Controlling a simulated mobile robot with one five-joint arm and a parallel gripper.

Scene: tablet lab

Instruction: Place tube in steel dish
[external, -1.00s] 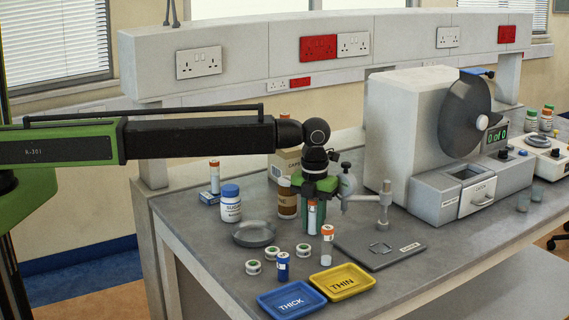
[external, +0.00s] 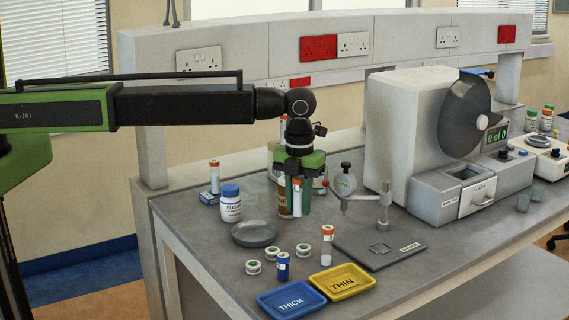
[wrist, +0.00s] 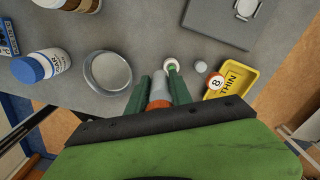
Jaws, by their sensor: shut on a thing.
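My gripper (external: 297,198) is shut on a tube (external: 297,184) with a white and orange cap. It holds the tube roughly upright above the bench. In the wrist view the tube (wrist: 160,93) sits between the green fingers (wrist: 156,80), and part of it is hidden by my gripper body. The steel dish (external: 254,234) is a shallow round grey dish on the bench, to the left of and below my gripper in the external view. It looks empty, and it also shows left of the fingers in the wrist view (wrist: 108,72).
A sugar jar (external: 231,204) stands left behind the dish. Small white reels (external: 302,250) lie right of it. Another orange-capped tube (external: 327,243), a blue-capped tube (external: 283,266), a blue tray (external: 291,300) and a yellow tray (external: 342,283) are at the front. A brown bottle stands behind my gripper.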

